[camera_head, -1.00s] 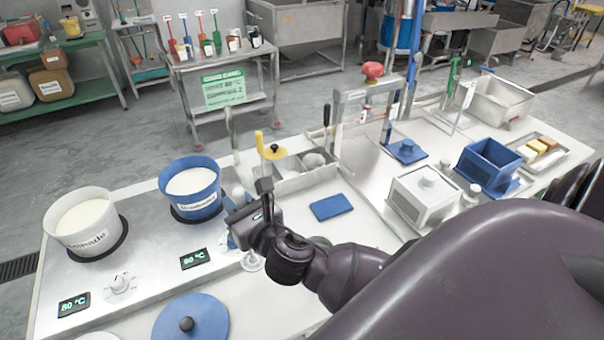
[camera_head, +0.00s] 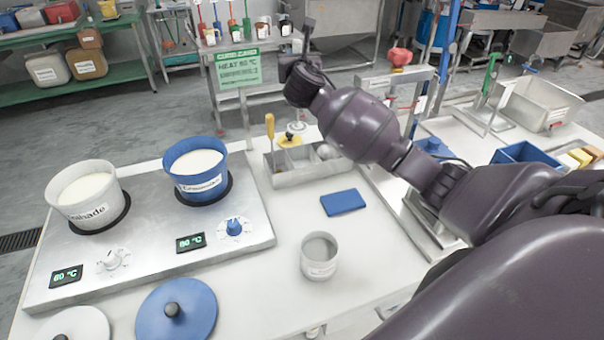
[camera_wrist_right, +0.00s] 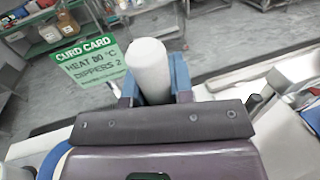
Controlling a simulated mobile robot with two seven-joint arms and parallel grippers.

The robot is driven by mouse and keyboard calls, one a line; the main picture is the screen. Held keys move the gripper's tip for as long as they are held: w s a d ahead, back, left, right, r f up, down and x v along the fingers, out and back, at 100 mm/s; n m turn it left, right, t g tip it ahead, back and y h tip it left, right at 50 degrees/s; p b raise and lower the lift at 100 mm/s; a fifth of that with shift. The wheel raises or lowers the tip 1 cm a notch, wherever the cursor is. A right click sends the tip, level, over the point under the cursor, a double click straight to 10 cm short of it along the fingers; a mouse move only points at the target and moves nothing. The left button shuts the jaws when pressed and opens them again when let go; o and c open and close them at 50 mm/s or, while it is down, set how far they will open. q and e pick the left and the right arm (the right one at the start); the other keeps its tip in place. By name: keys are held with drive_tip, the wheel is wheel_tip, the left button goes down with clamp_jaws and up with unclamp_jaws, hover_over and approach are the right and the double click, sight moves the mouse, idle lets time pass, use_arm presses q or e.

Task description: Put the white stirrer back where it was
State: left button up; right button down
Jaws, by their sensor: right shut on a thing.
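The white stirrer's thick white handle (camera_wrist_right: 150,65) stands between the blue finger pads of my right gripper (camera_wrist_right: 155,84) in the right wrist view. In the head view my right gripper (camera_head: 297,66) is raised at the back, above and beyond the steel tray (camera_head: 312,178) on the table. A pale disc (camera_head: 297,127) below the gripper looks like the stirrer's foot. It appears just above or behind the tray; I cannot tell whether they touch. Most of the stirrer's shaft is unclear. My left gripper is out of view.
The tray holds a yellow-handled tool (camera_head: 269,127). White pot (camera_head: 85,207) and blue pot (camera_head: 195,182) stand on the hot plate at left. A grey cup (camera_head: 319,262) and blue pad (camera_head: 344,202) lie in front. A green sign (camera_head: 238,69) hangs on the back cart.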

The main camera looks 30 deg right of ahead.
use_arm(q)
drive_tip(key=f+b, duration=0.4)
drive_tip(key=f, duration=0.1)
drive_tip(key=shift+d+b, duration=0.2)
drive_tip(key=shift+b, duration=0.2)
use_arm(e)
wheel_tip(320, 180, down, 17)
drive_tip(key=w+d, duration=0.1)
drive_tip(key=d, duration=0.1)
drive_tip(key=shift+w+d+f+m+h, duration=0.15)
drive_tip(key=shift+d+m+h, duration=0.15)
drive_tip(key=shift+d+h, duration=0.1)
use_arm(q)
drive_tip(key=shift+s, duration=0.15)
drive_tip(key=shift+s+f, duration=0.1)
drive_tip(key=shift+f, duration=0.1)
use_arm(e)
drive_tip(key=c, duration=1)
unclamp_jaws()
drive_tip(key=shift+f, duration=0.1)
